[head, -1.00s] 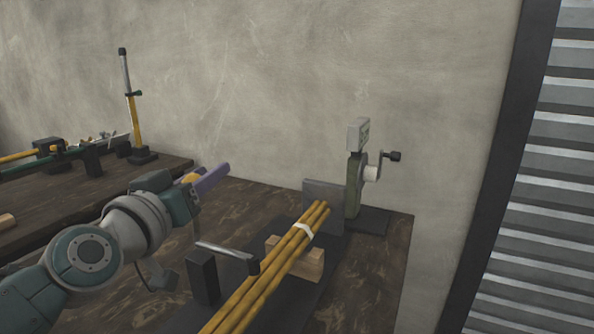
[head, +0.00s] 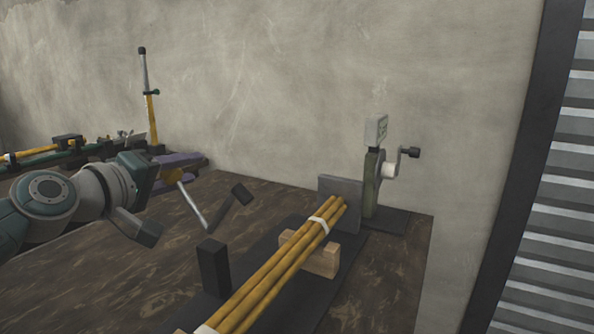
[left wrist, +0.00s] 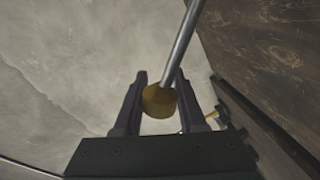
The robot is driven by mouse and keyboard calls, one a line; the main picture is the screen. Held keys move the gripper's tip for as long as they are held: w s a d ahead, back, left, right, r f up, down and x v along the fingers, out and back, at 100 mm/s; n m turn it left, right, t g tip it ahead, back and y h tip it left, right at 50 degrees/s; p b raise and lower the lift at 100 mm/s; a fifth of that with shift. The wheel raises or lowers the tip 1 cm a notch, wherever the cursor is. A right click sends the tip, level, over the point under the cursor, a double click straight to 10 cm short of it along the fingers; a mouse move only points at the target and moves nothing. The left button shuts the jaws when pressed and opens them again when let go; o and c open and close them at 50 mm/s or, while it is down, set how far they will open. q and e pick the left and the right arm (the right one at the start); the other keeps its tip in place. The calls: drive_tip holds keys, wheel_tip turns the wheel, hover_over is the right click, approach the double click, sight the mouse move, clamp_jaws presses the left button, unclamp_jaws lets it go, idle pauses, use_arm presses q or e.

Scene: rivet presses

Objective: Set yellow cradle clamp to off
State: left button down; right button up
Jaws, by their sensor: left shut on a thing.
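The yellow cradle clamp's black post (head: 213,268) stands beside a bundle of yellow rods (head: 270,268). Its grey handle rod (head: 192,205) leans up and left from the post top. Its black pad (head: 241,193) is raised clear of the bundle, on an arm tilted up to the right. My left gripper (head: 192,161) is at the handle's upper end, shut on its yellow knob (left wrist: 159,101), which sits between the fingers in the left wrist view. My right gripper is not in view.
The bundle rests on a wooden cradle block (head: 309,255) before a grey plate (head: 341,203). A green press with a crank (head: 388,170) stands behind. The wooden tabletop left of the post is clear.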

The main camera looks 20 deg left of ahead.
use_arm(q)
drive_tip(key=shift+a+f+n+b, duration=0.6)
drive_tip(key=shift+f+n+b, duration=0.15)
drive_tip(key=shift+n, duration=0.15)
drive_tip(key=shift+f, duration=0.1)
drive_tip(key=shift+c, duration=2.4)
unclamp_jaws()
drive_tip(key=s+r+p, duration=0.1)
drive_tip(key=s+r, duration=0.1)
drive_tip(key=s, duration=0.7)
drive_tip(key=shift+s+p, duration=0.35)
